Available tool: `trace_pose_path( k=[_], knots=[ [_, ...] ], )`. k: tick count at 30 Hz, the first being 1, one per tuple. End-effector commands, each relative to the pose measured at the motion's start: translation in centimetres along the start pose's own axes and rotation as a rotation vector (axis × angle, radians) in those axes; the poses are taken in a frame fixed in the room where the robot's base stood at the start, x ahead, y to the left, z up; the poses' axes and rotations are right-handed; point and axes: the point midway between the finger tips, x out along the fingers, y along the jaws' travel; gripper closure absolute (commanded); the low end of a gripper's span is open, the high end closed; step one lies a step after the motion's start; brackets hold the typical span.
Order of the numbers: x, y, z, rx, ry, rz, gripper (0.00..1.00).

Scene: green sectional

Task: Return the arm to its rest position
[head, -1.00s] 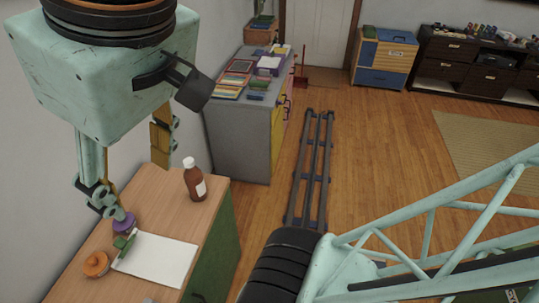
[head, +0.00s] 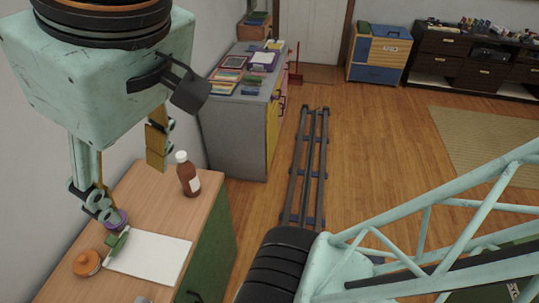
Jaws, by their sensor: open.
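My gripper (head: 130,185) hangs from the mint-green wrist block at the upper left of the head view. Its two fingers are spread apart with nothing between them that I can see. The tip of the left finger shows in front of a purple object (head: 118,218) on the wooden cabinet top; I cannot tell whether they touch. The fingertips are partly hidden by the finger links.
On the wooden cabinet (head: 150,198) are a brown bottle (head: 188,176), a white sheet (head: 150,256), a green object (head: 117,243) and an orange round object (head: 87,263). A grey cabinet (head: 234,130) stands behind. Dark floor rails (head: 308,170) run through open wooden floor.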

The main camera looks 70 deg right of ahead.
Motion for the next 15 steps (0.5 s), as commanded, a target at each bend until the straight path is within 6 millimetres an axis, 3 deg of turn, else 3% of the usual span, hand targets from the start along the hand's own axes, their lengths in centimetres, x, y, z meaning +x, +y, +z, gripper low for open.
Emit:
trace_pose_path(
  k=[1, 6, 15],
  knots=[
    [1.1, 0.0, 0.6, 0.0, -0.001, 0.0, 0.5],
    [2.3, 0.0, 1.1, 0.001, -0.001, 0.0, 0.5],
    [2.9, 0.0, 1.3, 0.0, -0.001, 0.0, 0.5]
  ],
)
